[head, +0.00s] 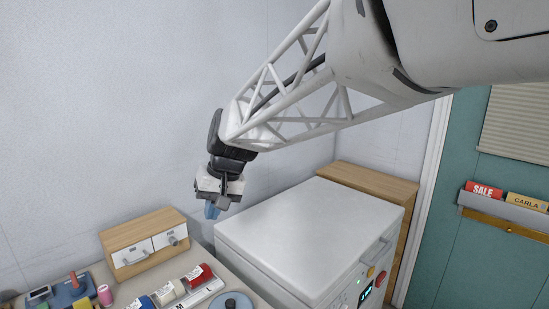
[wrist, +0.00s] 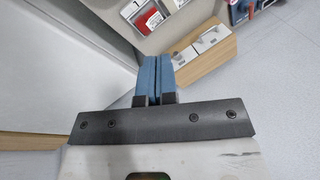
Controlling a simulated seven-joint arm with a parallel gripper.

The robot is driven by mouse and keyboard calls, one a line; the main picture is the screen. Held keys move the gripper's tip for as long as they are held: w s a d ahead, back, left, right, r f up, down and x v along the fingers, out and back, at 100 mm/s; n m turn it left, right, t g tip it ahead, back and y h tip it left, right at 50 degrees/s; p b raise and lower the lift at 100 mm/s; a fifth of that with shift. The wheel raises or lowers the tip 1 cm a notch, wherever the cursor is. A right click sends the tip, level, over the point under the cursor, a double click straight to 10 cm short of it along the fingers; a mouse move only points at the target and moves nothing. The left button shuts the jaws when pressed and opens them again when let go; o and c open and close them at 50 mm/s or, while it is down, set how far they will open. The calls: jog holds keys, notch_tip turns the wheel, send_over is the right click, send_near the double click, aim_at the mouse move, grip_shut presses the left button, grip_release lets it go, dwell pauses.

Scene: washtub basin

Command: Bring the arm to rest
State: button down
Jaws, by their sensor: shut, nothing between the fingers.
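My gripper (head: 212,211) hangs from the end of my arm, fingers pointing down, at the left edge of the white machine and in front of the grey wall. In the wrist view my gripper (wrist: 150,62) shows its two blue fingers closed together with nothing between them. The fingers touch nothing that I can see.
A small wooden drawer box (head: 140,232), several rolls in a tray (head: 203,290) and small items lie on the counter at left. A teal door (head: 480,240) is at right.

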jog(key=s+d+f+m+t+h, duration=0.1)
jog(key=s+d, duration=0.3)
jog(key=d, duration=0.5)
jog(key=s+d+f+m+t+h, duration=0.1)
jog(key=s+d, duration=0.4)
jog(key=d, duration=0.5)
jog(key=s+d+f+m+h, duration=0.1)
jog(key=s+d+f, duration=0.1)
jog(key=s+d, duration=0.4)
jog(key=s+d+f+m+h, duration=0.1)
jog(key=s+d+f, duration=0.2)
jog(key=s+d, duration=0.4)
jog(key=shift+s+d+f+m+t, duration=0.15)
jog(key=shift+s+f+m+t, duration=0.15)
jog(key=shift+s, duration=0.2)
